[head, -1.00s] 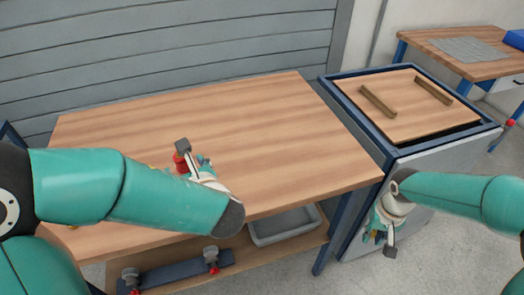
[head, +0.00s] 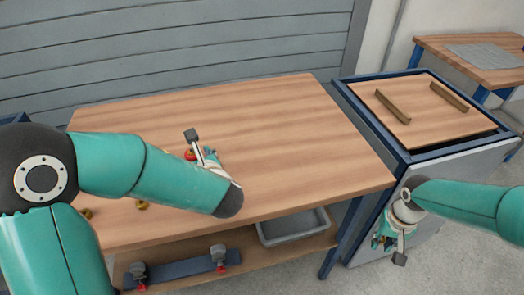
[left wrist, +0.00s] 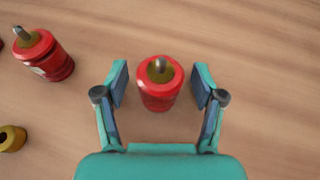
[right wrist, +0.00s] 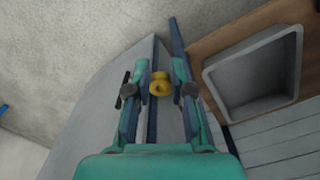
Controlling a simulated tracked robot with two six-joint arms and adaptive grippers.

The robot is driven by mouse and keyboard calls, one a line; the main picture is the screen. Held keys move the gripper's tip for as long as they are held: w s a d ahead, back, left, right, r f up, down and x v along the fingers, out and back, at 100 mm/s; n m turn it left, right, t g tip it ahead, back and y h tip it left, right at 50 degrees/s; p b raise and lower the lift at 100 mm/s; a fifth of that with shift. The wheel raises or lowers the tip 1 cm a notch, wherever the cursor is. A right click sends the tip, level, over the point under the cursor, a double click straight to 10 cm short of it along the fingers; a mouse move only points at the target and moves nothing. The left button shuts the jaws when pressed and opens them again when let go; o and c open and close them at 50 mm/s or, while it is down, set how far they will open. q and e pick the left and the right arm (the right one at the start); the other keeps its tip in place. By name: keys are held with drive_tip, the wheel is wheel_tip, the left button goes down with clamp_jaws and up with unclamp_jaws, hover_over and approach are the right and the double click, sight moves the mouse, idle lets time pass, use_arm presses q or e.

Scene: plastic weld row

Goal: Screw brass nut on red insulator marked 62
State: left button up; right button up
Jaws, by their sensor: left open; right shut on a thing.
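A red insulator (left wrist: 160,90) with a metal stud on top stands upright between the spread fingers of my left gripper (left wrist: 160,88), with gaps on both sides. In the head view my open left gripper (head: 200,150) is over the bench and partly covers the red insulator (head: 190,155). A second red insulator (left wrist: 45,57) with a pale label stands to the left; its marking is unreadable. I cannot see any number on the centred insulator. My right gripper (right wrist: 160,88) is shut on a brass nut (right wrist: 159,86); in the head view it hangs right of the bench (head: 392,240).
Loose brass nuts (head: 141,204) lie on the near left of the wooden bench (head: 280,130). The lower shelf holds a grey bin (head: 292,227) and a blue bar (head: 180,271) with grey-red fittings. A blue-framed cabinet (head: 425,155) stands right. The bench's right side is clear.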

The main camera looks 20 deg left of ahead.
use_arm(q)
clamp_jaws()
idle(0.3)
drive_tip(key=shift+r, duration=0.15)
